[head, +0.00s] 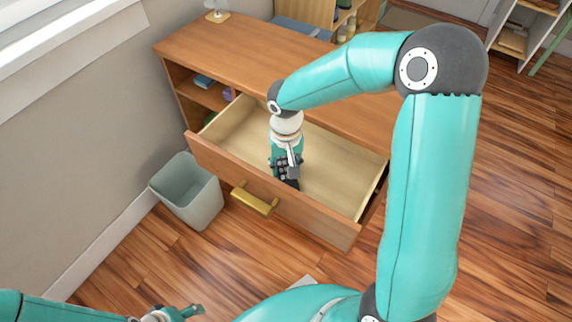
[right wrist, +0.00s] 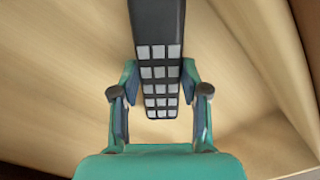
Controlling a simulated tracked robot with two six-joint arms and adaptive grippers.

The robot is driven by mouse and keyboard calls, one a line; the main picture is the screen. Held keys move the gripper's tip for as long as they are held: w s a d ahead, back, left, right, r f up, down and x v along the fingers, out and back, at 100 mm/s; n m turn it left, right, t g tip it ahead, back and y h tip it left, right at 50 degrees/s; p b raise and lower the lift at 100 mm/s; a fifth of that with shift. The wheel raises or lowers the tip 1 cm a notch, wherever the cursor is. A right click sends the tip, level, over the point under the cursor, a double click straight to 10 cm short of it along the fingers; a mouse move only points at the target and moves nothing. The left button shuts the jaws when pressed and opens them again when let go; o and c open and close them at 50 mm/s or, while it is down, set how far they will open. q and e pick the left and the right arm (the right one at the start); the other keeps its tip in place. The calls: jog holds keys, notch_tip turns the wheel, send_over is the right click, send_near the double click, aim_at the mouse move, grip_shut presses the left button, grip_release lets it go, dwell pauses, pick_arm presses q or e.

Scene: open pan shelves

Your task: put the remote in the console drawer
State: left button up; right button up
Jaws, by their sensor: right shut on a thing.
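The console drawer (head: 330,180) is pulled open, with a pale wood inside and a brass handle (head: 255,200) on its front. My right gripper (head: 287,172) points down into the drawer, near its front panel. It is shut on the remote, which shows dark between the fingers. In the right wrist view the black remote (right wrist: 159,50) with grey buttons lies between the two fingertips (right wrist: 159,100), over the pale drawer wood. I cannot tell whether the remote touches the drawer floor. My left gripper (head: 185,313) is at the bottom left edge, far from the drawer; its jaws are unclear.
The wooden console (head: 225,45) stands against the wall, with a small lamp base (head: 217,16) on top and open shelves at its left. A grey bin (head: 190,190) stands on the floor left of the drawer. The floor at the right is largely clear.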

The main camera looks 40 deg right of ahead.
aim_at(285, 167)
jog(key=o, duration=1.2)
jog(key=shift+c, duration=0.2)
jog(key=shift+r, duration=0.4)
notch_tip(285, 167, up, 11)
jog(key=p, duration=0.3)
jog(key=shift+r, duration=0.2)
